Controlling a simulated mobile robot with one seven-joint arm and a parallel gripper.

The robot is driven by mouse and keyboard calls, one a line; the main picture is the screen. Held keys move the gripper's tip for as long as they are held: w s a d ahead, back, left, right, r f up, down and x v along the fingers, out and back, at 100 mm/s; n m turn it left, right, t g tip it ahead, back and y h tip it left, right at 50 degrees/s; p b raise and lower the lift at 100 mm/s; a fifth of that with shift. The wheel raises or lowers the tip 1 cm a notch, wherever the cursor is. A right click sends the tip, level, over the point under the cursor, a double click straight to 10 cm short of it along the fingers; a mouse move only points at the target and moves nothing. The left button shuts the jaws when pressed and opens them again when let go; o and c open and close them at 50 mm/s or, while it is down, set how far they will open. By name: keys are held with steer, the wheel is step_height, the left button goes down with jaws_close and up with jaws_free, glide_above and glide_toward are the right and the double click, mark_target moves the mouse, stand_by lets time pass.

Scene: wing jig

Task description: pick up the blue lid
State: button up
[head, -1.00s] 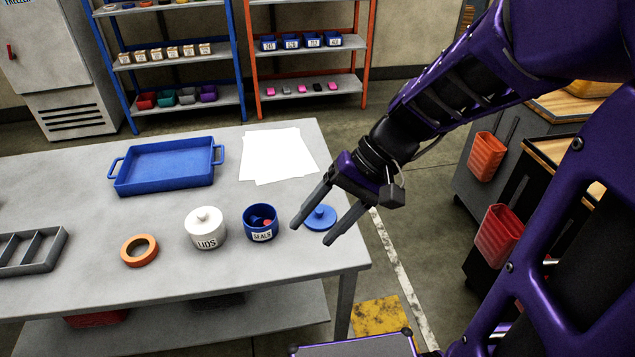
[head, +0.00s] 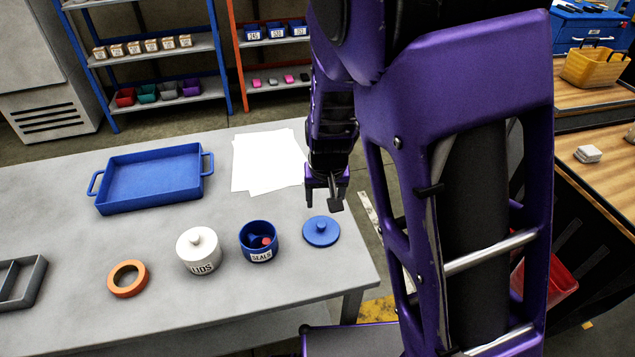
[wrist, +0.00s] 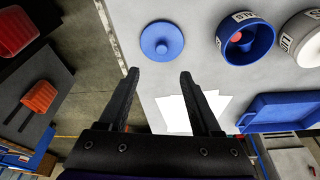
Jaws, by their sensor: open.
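The blue lid (head: 321,231), round with a small knob on top, lies flat on the grey table near its right end. It also shows in the wrist view (wrist: 161,41), beyond the fingertips. My gripper (head: 327,203) is open and empty, behind the lid in the head view and apart from it. In the wrist view my gripper's two fingers (wrist: 158,78) are spread apart, with table and floor between them. The open blue pot (head: 258,242) marked SEALS stands just left of the lid, with small red and blue pieces inside.
A blue tray (head: 152,181) and white papers (head: 266,165) lie behind. The table's right edge is close to the lid.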

mark_target(321, 224)
steer(key=b+x, duration=0.2)
steer(key=x, duration=1)
steer(key=shift+a+f, duration=0.2)
steer(key=shift+f, duration=0.05)
steer(key=shift+c, duration=0.3)
jaws_close()
